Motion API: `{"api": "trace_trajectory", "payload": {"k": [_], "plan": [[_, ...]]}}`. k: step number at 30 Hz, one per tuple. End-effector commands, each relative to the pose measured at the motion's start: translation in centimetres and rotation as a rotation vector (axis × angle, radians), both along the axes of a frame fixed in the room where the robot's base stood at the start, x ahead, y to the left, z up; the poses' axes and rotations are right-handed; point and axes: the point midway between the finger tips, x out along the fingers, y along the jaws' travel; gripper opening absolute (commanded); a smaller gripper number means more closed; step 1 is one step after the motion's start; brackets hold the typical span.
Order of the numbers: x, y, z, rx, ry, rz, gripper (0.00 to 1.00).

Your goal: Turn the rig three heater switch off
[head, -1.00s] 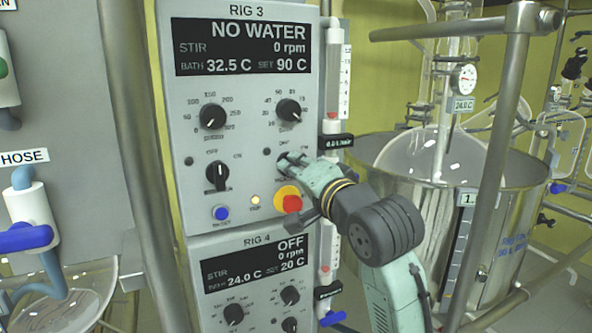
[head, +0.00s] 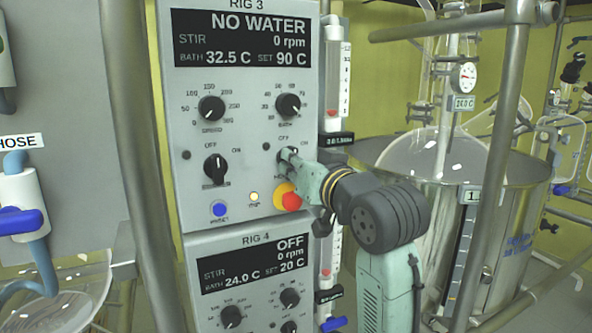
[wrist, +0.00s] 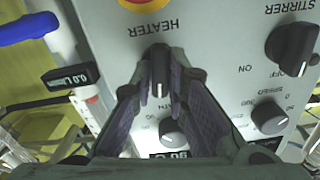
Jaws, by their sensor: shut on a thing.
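The rig three panel (head: 250,120) is a grey box with a display reading NO WATER, 0 rpm, bath 32.5 C, set 90 C. Its heater switch (wrist: 158,68) is a black rotary knob under the upside-down HEATER label in the wrist view. My gripper (wrist: 158,88) is shut on this knob, one finger on each side. The knob stands roughly upright in that view; which mark it points to cannot be told. In the head view my gripper (head: 290,162) covers the knob, just below the OFF and ON marks.
The stirrer knob (head: 215,169) is left of my gripper, and a red and yellow emergency button (head: 288,198) is close below it. The bath knob (head: 288,106) is above. A metal post (head: 140,150) stands left, and a steel vessel (head: 520,200) with a frame stands right.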

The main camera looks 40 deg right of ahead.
Motion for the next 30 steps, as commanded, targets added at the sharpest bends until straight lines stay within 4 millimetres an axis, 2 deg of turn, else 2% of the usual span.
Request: {"api": "trace_trajectory", "payload": {"k": [12,28,29,30], "plan": [[-0.01,-0.05,-0.13,-0.175,0.044,-0.001,0.0],[-0.02,-0.06,-0.08,-0.198,0.051,0.0,0.0],[-0.03,-0.06,-0.08,-0.198,0.051,0.0,0.15],[-0.01,-0.05,-0.08,-0.198,0.05,-0.001,0.18]]}}
